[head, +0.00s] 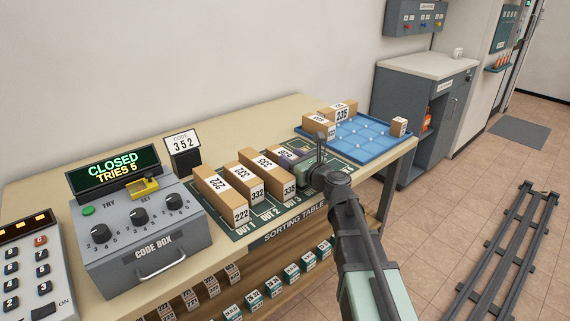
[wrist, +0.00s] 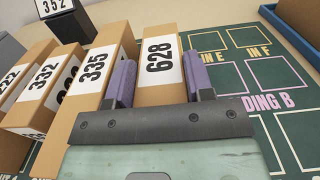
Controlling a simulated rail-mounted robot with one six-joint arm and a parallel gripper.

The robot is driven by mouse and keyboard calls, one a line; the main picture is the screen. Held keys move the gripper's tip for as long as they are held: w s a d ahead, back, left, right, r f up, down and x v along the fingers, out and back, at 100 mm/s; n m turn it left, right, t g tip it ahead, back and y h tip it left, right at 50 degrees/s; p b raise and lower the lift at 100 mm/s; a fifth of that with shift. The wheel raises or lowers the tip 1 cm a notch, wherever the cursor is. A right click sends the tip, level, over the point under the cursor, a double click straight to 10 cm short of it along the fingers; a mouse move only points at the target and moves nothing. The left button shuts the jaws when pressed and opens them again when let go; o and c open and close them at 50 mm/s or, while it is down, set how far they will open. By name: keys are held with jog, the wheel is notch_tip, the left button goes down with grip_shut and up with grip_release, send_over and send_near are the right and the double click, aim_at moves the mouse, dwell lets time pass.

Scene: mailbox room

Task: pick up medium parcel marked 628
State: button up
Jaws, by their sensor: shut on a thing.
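The medium parcel marked 628 (wrist: 159,57) is a tan box with a white label on top. In the wrist view it stands between the two purple fingers of my gripper (wrist: 160,78), which are shut on its sides. The head view shows my gripper (head: 300,163) over the sorting table, with the parcel (head: 286,153) mostly hidden behind it. I cannot tell whether the parcel touches the mat. A parcel marked 335 (wrist: 94,68) stands close beside my left finger.
Parcels 222 (head: 219,195) and 332 (head: 257,190) stand on the green mat. A blue tray (head: 375,145) with several boxes is at the right end. The code box (head: 140,230) is at left. The mat's marked spaces (wrist: 245,75) to the right are bare.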

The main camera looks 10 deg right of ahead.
jog(key=shift+c, duration=0.8)
jog(key=shift+r, duration=0.1)
notch_tip(320, 180, up, 20)
jog(key=p, duration=2)
